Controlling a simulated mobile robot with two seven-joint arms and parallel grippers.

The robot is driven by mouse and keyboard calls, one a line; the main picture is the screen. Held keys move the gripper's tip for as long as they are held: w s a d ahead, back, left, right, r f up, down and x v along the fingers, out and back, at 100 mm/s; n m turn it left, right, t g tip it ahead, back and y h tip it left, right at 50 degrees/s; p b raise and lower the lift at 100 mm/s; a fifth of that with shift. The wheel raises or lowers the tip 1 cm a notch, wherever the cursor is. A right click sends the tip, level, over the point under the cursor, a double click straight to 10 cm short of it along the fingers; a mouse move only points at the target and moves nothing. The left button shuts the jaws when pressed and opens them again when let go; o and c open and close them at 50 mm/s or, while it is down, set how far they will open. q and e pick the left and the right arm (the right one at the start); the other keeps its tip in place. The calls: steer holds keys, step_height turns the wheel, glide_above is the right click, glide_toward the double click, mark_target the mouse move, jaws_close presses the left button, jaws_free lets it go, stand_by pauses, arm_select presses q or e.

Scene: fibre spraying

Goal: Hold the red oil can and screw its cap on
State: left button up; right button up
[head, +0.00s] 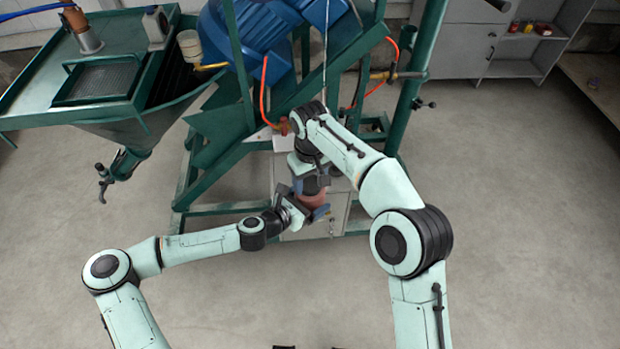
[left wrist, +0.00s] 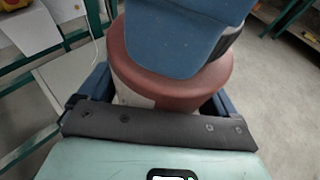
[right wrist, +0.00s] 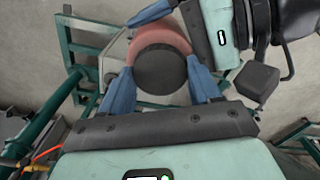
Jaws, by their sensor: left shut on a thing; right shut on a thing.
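The red oil can (head: 314,201) is held between the blue fingers of my left gripper (head: 307,212), which is shut around its sides. The can also shows in the left wrist view (left wrist: 165,84), partly hidden by a blue finger of my right gripper. My right gripper (right wrist: 160,88) is above the can and shut on the round black cap (right wrist: 160,69). In the right wrist view, the cap lies over the can's top, with the red body (right wrist: 168,33) showing behind it. I cannot tell whether the threads are engaged.
A green metal frame (head: 245,110) with a blue machine (head: 262,35) stands just behind the can. A green hopper table (head: 45,105) is at the left. A grey cabinet (head: 455,40) is at the back right. The floor on both sides is clear.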

steer(key=shift+m, duration=1.2)
steer(key=o, duration=1.2)
steer(key=shift+o, duration=0.2)
step_height(320, 180, up, 12)
